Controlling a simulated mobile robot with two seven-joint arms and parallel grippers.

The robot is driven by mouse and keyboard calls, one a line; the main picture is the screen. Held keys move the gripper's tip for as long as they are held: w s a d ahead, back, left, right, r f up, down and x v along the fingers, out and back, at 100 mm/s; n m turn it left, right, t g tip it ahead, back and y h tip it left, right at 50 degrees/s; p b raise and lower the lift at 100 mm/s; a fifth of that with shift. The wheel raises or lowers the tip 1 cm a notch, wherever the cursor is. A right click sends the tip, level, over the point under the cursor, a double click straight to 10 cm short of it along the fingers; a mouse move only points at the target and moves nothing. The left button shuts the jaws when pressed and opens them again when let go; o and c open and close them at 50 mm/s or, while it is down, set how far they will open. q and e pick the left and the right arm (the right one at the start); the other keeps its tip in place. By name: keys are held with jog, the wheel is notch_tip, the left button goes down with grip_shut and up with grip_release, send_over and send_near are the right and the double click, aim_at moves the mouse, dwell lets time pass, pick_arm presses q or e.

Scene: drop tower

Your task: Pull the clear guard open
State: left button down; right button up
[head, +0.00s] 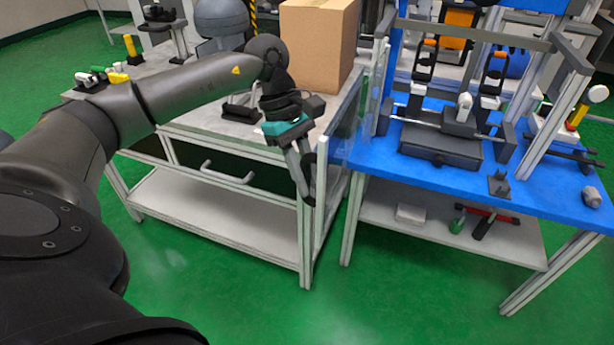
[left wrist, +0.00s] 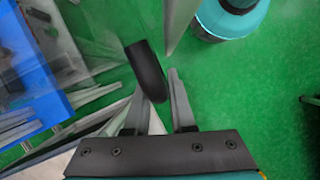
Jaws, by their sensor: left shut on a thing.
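The clear guard (head: 343,130) is a see-through panel in a light grey frame. It stands upright at the gap between the grey bench and the blue table. A black handle (head: 309,186) sits on its near edge. My left gripper (head: 305,178) is at this handle, pointing down, with its fingers closed on it. In the left wrist view the black handle (left wrist: 147,70) shows between the two grey fingers (left wrist: 157,98), and part of the guard's clear panel (left wrist: 88,62) lies to the left. My right gripper is not in view.
A cardboard box (head: 318,45) stands on the grey bench behind my gripper. The bench has a drawer handle (head: 227,174) at its front. The blue table (head: 385,155) carries a black fixture (head: 440,145). The green floor (head: 235,285) in front is clear.

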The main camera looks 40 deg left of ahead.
pick_arm(q)
jog(key=c, duration=0.8)
grip_release()
jog(key=shift+o, duration=0.2)
jog(key=shift+r, duration=0.1)
jog(key=shift+w+a+r, duration=0.1)
jog(key=shift+a+r, duration=0.05)
jog(key=shift+r, duration=0.15)
jog(key=p+v, duration=0.5)
jog(key=v, duration=0.9)
jog(key=shift+r, duration=0.2)
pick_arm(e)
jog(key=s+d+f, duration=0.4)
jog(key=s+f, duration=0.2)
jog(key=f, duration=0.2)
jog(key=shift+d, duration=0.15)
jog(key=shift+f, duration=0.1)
